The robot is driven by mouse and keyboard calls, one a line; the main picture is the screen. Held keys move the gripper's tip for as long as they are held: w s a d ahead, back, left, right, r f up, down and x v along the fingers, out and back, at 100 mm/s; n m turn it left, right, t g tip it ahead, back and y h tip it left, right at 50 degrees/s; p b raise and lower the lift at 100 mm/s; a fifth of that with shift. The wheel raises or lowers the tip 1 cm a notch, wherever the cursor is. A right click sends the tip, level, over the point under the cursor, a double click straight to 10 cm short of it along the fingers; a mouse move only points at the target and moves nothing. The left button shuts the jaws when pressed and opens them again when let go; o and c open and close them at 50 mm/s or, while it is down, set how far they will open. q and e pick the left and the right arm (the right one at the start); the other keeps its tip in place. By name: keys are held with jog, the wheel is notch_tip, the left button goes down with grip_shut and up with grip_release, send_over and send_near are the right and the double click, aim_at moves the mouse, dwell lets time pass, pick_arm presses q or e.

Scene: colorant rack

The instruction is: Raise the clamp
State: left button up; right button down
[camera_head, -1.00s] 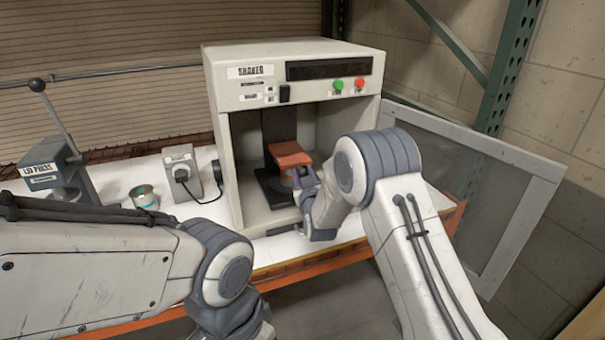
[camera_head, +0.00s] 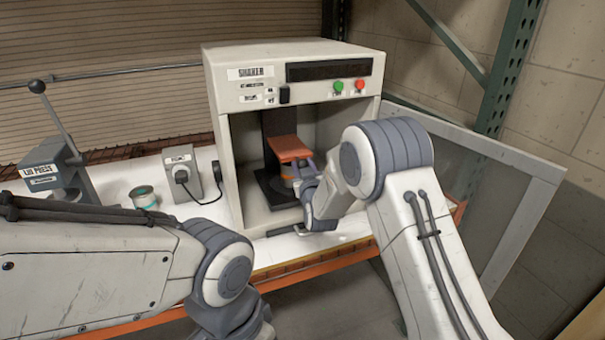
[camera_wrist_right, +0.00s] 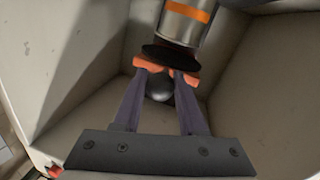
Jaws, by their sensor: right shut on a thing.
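The clamp (camera_head: 290,149) is an orange plate inside the shaker cabinet, on a dark upright. Below it a can with an orange band (camera_head: 290,172) stands over the dark base; the can also shows at the top of the right wrist view (camera_wrist_right: 188,22). My right gripper (camera_head: 306,172) is at the right front of the clamp. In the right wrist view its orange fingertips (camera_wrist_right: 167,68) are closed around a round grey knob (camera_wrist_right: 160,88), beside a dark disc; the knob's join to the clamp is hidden. My left gripper is out of view.
The shaker (camera_head: 228,95) stands open, its door (camera_head: 485,190) swung out to the right. A lid press (camera_head: 50,170), a small can (camera_head: 144,197) and a grey switch box (camera_head: 181,175) are on the white table to the left.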

notch_tip(320, 180, up, 6)
jog(key=shift+f, duration=0.2)
jog(key=shift+c, duration=2.4)
grip_release()
jog(key=shift+f, duration=0.25)
jog(key=shift+s+f, duration=0.15)
jog(key=shift+s, duration=0.45)
jog(key=s+d+b, duration=0.1)
jog(key=s+b, duration=0.2)
jog(key=s, duration=0.6)
jog(key=shift+b, duration=0.3)
